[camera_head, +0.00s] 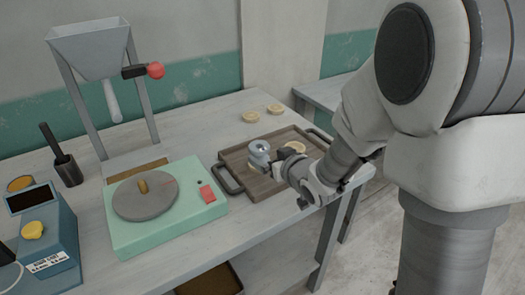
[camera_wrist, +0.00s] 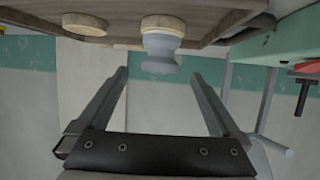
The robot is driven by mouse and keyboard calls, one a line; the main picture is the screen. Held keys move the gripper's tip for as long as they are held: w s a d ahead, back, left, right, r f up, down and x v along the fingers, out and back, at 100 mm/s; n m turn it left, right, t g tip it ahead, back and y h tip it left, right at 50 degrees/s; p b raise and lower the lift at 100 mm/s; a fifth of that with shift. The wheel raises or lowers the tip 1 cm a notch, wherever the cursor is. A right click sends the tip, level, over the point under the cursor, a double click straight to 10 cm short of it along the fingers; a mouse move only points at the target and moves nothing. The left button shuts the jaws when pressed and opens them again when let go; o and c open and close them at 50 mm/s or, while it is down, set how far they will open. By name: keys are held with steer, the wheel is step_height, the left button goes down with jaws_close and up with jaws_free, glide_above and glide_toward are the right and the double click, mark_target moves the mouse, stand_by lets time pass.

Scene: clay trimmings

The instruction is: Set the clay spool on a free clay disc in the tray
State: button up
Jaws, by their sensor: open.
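The blue-grey clay spool (camera_head: 259,152) stands upright in the wooden tray (camera_head: 231,164), with a pale disc edge showing beneath it. The spool (camera_wrist: 160,60) appears inverted in the wrist view, its base against a pale disc (camera_wrist: 162,42). A pale clay disc (camera_head: 295,146) lies to its right in the tray, partly behind my gripper. My gripper (camera_head: 277,160) is open beside the spool. In the wrist view, its fingertips (camera_wrist: 158,74) have nothing between them.
A green machine with a grey turntable (camera_head: 150,207) stands left. A hopper (camera_head: 92,48) on legs and a blue scale (camera_head: 45,245) are farther left. Tray handles stick out at its sides.

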steer(key=s+d+r+m+g+h, duration=0.2)
steer(key=s+d+r+m+h, duration=0.2)
steer(key=s+d+r+h, duration=0.55)
steer(key=s+d+g+y, duration=0.1)
steer(key=s+d+g, duration=0.1)
steer(key=s, duration=0.7)
steer(key=s+d+r+m+g+y, duration=0.1)
steer(key=s+d+g+y, duration=0.1)
steer(key=s, duration=0.7)
steer(key=shift+r, duration=0.2)
steer(key=shift+d+y, duration=0.1)
steer(key=shift+y, duration=0.15)
